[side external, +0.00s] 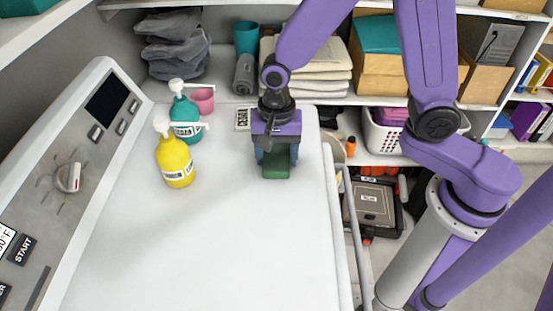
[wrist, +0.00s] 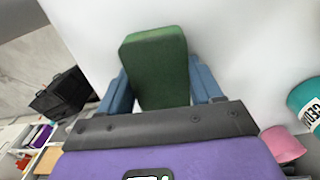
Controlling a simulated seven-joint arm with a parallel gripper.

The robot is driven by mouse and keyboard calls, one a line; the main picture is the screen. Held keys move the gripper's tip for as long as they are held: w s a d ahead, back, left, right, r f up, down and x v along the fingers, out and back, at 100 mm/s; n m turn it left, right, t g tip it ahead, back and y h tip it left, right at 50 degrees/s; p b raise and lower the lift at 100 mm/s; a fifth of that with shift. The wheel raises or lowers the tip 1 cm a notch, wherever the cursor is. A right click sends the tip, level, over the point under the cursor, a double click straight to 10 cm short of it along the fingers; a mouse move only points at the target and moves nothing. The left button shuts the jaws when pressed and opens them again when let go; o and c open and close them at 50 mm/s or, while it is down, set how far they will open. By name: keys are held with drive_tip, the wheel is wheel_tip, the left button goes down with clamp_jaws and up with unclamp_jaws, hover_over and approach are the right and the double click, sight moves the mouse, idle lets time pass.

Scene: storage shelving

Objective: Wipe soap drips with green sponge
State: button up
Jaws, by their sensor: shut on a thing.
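My gripper (side external: 277,158) is shut on the green sponge (side external: 278,171), near the back right of the white machine top (side external: 230,235). In the wrist view the sponge (wrist: 156,65) sits between the two blue fingers and sticks out past them. I cannot tell if the sponge touches the white surface. A yellow pump bottle (side external: 174,163) and a teal pump bottle (side external: 184,125) stand upright to the left of my gripper. The teal one shows partly in the wrist view (wrist: 306,100). I cannot make out any soap drips on the white top.
A pink cup (side external: 204,100) stands behind the bottles. The control panel (side external: 85,150) rises at the left. Folded towels (side external: 310,78) and a white basket (side external: 382,138) are on shelving behind. The front of the top is clear.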

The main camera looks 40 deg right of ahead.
sight(276, 166)
drive_tip(key=shift+w+d, duration=2.1)
drive_tip(key=shift+w, duration=0.05)
drive_tip(key=shift+w+d, duration=0.45)
drive_tip(key=shift+d, duration=0.05)
drive_tip(key=shift+s+a, duration=3.25)
drive_tip(key=shift+s+a+r, duration=0.1)
drive_tip(key=shift+s+a, duration=0.5)
drive_tip(key=shift+a, duration=0.05)
drive_tip(key=shift+d+r, duration=0.1)
drive_tip(key=shift+r, duration=3.85)
